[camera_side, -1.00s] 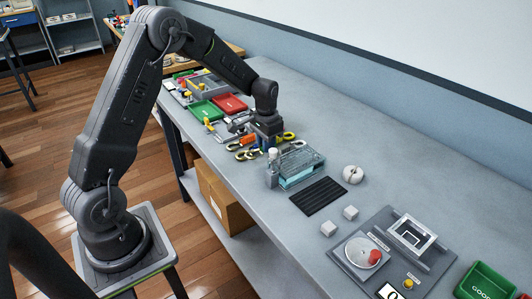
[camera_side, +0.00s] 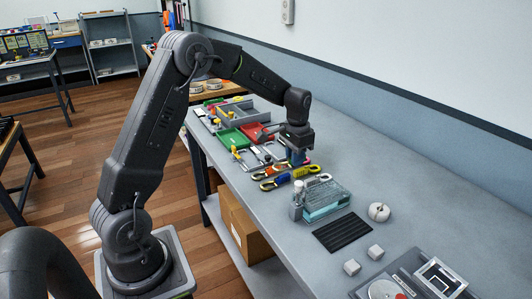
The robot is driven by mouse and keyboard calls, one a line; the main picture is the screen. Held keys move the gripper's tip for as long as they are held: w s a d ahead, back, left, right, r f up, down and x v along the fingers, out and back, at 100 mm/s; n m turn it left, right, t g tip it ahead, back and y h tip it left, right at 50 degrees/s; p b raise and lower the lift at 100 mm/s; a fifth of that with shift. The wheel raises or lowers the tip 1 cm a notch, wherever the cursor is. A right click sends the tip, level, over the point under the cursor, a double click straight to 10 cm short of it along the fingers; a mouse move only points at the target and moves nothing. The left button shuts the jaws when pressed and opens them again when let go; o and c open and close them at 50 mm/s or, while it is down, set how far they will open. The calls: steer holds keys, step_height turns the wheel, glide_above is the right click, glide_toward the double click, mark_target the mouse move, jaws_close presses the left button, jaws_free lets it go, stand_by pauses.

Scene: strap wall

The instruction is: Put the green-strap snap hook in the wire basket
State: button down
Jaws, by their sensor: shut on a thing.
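My gripper (camera_side: 293,161) is shut, low over a group of snap hooks on the bench. A snap hook between its jaws is mostly hidden, and I cannot tell its strap colour. I cannot pick out a green strap or a wire basket at this size.
A clear teal-tinted box (camera_side: 327,204) and a small bottle (camera_side: 297,200) stand just right of the hooks. Green (camera_side: 232,139) and red (camera_side: 253,131) trays lie behind left.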

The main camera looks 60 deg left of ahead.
glide_above(328, 192)
steer(key=shift+w+a+f, duration=0.1)
steer(key=shift+f, duration=2.2)
steer(key=shift+f, duration=0.2)
steer(key=c, duration=0.9)
jaws_free()
steer(key=shift+o, duration=1)
steer(key=shift+r, duration=3)
